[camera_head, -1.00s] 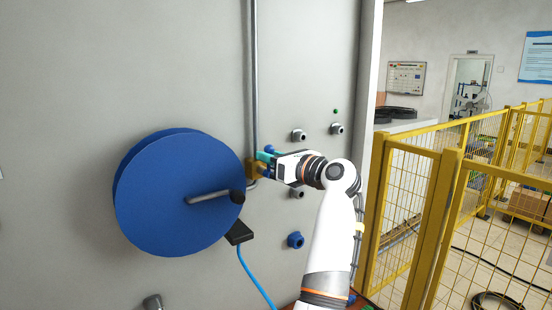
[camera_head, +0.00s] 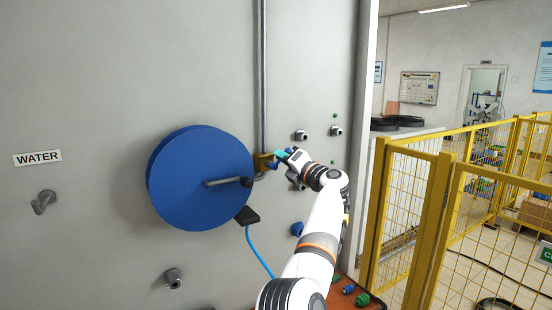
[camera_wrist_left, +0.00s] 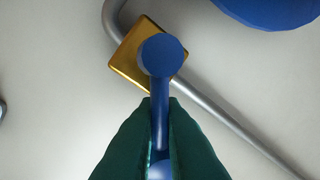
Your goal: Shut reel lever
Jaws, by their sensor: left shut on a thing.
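The blue lever (camera_wrist_left: 160,110) sits on a brass valve block (camera_wrist_left: 128,62) on a grey pipe. In the left wrist view its round blue hub covers part of the block, and its handle runs down between my green fingertips. My left gripper (camera_wrist_left: 160,135) is shut on this handle. In the head view the brass block (camera_head: 262,162) is right beside the blue reel (camera_head: 190,195), and my left gripper (camera_head: 284,156) reaches it from the right. The lever is mostly hidden there. My right gripper is not in view.
The reel has a grey crank (camera_head: 222,182) with a dark knob, close left of the valve. A black box (camera_head: 247,215) with a blue cable is below. Pipe stubs (camera_head: 301,135) stick out of the wall at right. A yellow fence (camera_head: 408,215) stands further right.

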